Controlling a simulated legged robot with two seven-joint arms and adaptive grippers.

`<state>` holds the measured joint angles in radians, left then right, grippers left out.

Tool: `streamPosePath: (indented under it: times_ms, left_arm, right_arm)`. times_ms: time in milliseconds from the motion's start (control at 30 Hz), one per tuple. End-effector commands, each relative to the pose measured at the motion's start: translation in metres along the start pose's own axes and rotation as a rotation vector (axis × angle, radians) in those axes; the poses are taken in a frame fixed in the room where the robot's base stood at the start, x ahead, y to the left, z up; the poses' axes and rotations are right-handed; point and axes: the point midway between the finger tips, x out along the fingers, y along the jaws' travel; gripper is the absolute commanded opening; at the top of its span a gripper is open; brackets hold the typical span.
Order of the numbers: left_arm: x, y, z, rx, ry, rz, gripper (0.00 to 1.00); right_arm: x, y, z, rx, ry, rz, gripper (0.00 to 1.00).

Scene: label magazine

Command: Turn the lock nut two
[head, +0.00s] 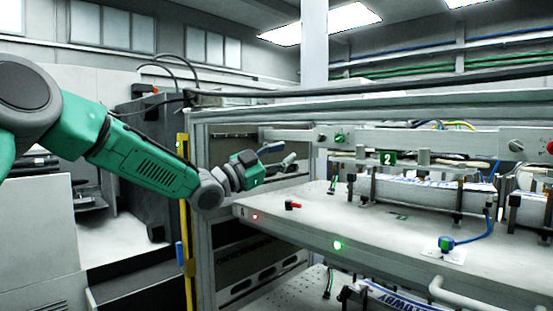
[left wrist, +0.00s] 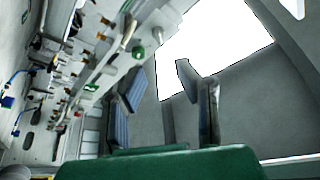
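I cannot tell for sure which part is lock nut two. My left gripper (head: 288,155) is in front of the left end of the rail, well left of the label. Its two fingers are apart with nothing between them, as the left wrist view (left wrist: 162,75) also shows. My right gripper is not in view.
A green knob (head: 339,138) and a red knob (head: 516,145) sit on the rail. Below is a pale machine table (head: 375,231) with a small red-tipped part (head: 292,205) and a blue-cabled sensor (head: 446,244). A yellow post (head: 185,230) stands beneath my left forearm.

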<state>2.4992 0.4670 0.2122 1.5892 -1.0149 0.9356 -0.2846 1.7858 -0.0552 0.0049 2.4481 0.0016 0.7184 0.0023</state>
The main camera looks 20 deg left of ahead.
Motion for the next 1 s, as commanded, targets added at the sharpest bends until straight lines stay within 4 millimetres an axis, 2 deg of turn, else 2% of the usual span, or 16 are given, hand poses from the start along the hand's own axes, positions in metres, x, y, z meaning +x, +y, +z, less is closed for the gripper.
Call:
streamPosePath:
  times_ms: [100, 200, 467, 500, 533, 633, 767, 900, 1000]
  left_arm:
    - [-0.015, 0.0, 0.0, 0.0, 0.0, 0.0, 0.28]
    - [-0.021, 0.0, 0.0, 0.0, 0.0, 0.001, 0.28]
    - [-0.022, 0.001, 0.0, 0.001, -0.001, 0.002, 0.28]
    - [-0.022, 0.001, 0.0, 0.001, 0.0, 0.001, 0.31]
    - [-0.022, 0.001, 0.0, -0.001, 0.0, 0.001, 0.42]
    - [-0.018, 0.002, -0.006, -0.055, 0.002, -0.016, 0.43]
    - [-0.005, 0.007, -0.028, -0.316, 0.008, -0.1, 0.43]
    - [0.007, 0.021, -0.05, -0.746, 0.007, -0.249, 0.43]
    - [0.007, 0.034, -0.056, -1.026, 0.002, -0.365, 0.43]
  right_arm:
    - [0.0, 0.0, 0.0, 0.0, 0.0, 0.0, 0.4]
    - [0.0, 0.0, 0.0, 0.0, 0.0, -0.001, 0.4]
    - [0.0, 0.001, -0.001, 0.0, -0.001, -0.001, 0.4]
    - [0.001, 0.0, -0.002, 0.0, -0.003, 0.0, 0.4]
    - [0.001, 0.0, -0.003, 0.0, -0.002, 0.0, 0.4]
    - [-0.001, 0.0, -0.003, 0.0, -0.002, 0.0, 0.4]
    - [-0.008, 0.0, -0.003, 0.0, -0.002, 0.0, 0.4]
    - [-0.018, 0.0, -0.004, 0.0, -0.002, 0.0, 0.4]
    - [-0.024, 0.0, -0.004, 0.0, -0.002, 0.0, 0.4]
